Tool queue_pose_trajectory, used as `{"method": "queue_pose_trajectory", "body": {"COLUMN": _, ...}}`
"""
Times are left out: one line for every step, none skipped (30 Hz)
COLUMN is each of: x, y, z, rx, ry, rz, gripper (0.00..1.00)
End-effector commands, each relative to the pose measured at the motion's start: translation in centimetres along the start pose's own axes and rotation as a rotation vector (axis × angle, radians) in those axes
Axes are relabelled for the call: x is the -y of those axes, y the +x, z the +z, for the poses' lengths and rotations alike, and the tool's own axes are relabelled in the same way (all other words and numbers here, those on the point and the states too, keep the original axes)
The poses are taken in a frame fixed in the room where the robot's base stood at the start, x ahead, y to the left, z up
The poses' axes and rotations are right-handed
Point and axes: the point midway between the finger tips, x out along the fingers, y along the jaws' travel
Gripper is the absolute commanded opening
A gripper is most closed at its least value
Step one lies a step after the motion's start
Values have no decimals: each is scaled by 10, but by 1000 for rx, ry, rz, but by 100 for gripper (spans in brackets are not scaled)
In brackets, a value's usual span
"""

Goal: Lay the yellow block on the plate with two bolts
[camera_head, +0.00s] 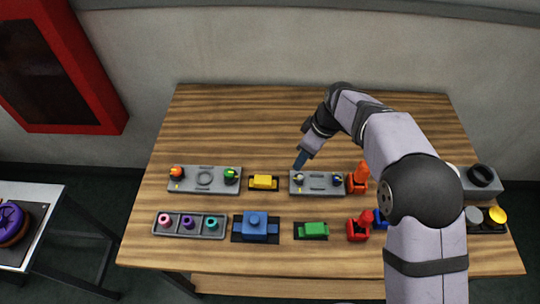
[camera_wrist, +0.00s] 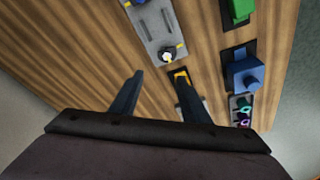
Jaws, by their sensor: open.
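The yellow block (camera_head: 263,181) lies on a dark mat in the back row, left of the plate with two bolts. It also shows in the wrist view (camera_wrist: 180,73), partly hidden by a finger. The plate with two bolts (camera_head: 317,183) is grey, with a knobbed bolt near each end and a slot between. One end of this plate (camera_wrist: 152,28) shows in the wrist view. My gripper (camera_head: 300,162) is open and empty, above and just behind the plate's left end. Its two fingers (camera_wrist: 160,76) are apart in the wrist view.
A longer grey plate (camera_head: 204,185) with orange and green knobs lies left. In front are a ring tray (camera_head: 172,233), a blue block (camera_head: 255,223) and a green block (camera_head: 315,229). Orange (camera_head: 357,180) and red (camera_head: 358,228) upright parts stand right. The table's back is clear.

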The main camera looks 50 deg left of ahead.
Motion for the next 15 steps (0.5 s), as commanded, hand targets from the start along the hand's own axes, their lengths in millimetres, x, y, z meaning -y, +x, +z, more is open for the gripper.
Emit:
{"method": "queue_pose_trajectory", "body": {"x": 14, "y": 7, "z": -20, "rx": 12, "ry": -113, "rz": -27, "gripper": 42}}
{"method": "queue_pose_trajectory", "body": {"x": 22, "y": 13, "z": -28, "rx": 17, "ry": -173, "rz": -40, "gripper": 42}}
{"method": "queue_pose_trajectory", "body": {"x": 30, "y": 21, "z": -38, "rx": 21, "ry": -247, "rz": -54, "gripper": 42}}
{"method": "queue_pose_trajectory", "body": {"x": 36, "y": 26, "z": -44, "rx": 25, "ry": -296, "rz": -65, "gripper": 42}}
{"method": "queue_pose_trajectory", "body": {"x": 42, "y": 30, "z": -49, "rx": 28, "ry": -340, "rz": -76, "gripper": 42}}
{"method": "queue_pose_trajectory", "body": {"x": 49, "y": 36, "z": -55, "rx": 30, "ry": -391, "rz": -85, "gripper": 42}}
{"method": "queue_pose_trajectory", "body": {"x": 53, "y": 39, "z": -59, "rx": 31, "ry": -425, "rz": -92, "gripper": 42}}
{"method": "queue_pose_trajectory", "body": {"x": 57, "y": 42, "z": -62, "rx": 33, "ry": -453, "rz": -99, "gripper": 42}}
{"method": "queue_pose_trajectory", "body": {"x": 61, "y": 45, "z": -65, "rx": 34, "ry": -483, "rz": -104, "gripper": 42}}
{"method": "queue_pose_trajectory", "body": {"x": 64, "y": 47, "z": -66, "rx": 35, "ry": -501, "rz": -108, "gripper": 42}}
{"method": "queue_pose_trajectory", "body": {"x": 66, "y": 49, "z": -68, "rx": 36, "ry": -515, "rz": -112, "gripper": 42}}
{"method": "queue_pose_trajectory", "body": {"x": 67, "y": 50, "z": -69, "rx": 36, "ry": -527, "rz": -113, "gripper": 42}}
{"method": "queue_pose_trajectory", "body": {"x": 68, "y": 51, "z": -70, "rx": 35, "ry": -534, "rz": -114, "gripper": 42}}
{"method": "queue_pose_trajectory", "body": {"x": 68, "y": 51, "z": -70, "rx": 35, "ry": -538, "rz": -114, "gripper": 42}}
{"method": "queue_pose_trajectory", "body": {"x": 68, "y": 52, "z": -70, "rx": 35, "ry": -540, "rz": -115, "gripper": 42}}
